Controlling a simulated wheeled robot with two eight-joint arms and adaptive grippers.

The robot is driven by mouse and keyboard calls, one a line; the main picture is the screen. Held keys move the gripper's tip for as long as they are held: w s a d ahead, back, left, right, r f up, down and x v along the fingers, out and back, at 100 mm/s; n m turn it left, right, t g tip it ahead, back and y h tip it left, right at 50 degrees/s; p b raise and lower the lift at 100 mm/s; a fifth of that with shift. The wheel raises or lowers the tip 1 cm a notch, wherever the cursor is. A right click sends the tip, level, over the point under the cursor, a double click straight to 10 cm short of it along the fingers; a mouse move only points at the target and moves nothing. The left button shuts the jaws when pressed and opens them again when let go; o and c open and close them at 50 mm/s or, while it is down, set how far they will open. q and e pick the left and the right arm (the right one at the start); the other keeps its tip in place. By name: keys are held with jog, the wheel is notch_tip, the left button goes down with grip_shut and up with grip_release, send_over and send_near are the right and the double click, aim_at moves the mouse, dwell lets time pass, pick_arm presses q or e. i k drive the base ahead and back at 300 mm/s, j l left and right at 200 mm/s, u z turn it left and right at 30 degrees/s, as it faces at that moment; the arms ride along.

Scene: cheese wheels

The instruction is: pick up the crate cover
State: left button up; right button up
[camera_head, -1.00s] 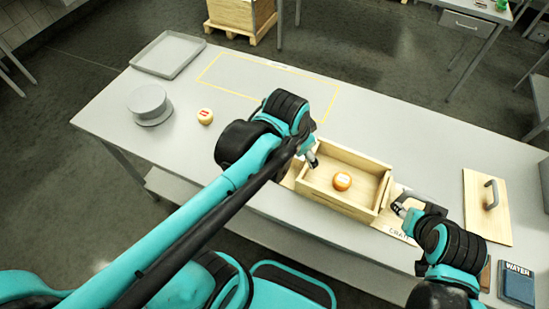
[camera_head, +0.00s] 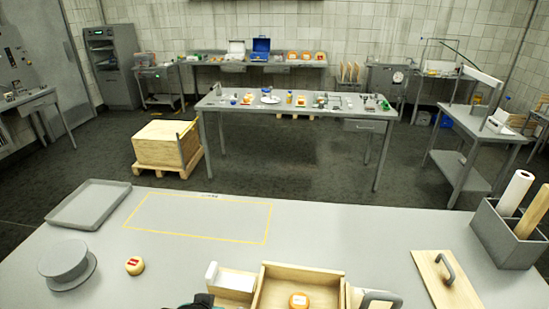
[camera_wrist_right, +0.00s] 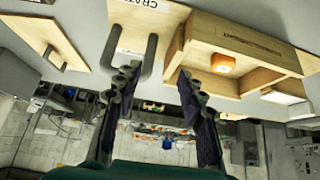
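The crate cover (camera_head: 446,280) is a flat pale wooden board with a grey bar handle (camera_head: 446,268). It lies on the table to the right of the crate in the head view, and partly shows at the upper left of the right wrist view (camera_wrist_right: 38,32). The open wooden crate (camera_head: 304,273) holds an orange cheese wheel (camera_head: 299,300). My right gripper (camera_wrist_right: 158,76) is open and empty, near a second grey handle (camera_wrist_right: 150,57) beside the crate, apart from the cover. My left gripper's fingers do not show; only a dark arm part is at the bottom edge.
A grey holder (camera_head: 500,235) with rolls stands at the far right. The yellow-outlined area (camera_head: 200,217) is clear.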

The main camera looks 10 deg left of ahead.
aim_at(447, 284)
jog(key=i+l, duration=0.1)
jog(key=l, duration=2.4)
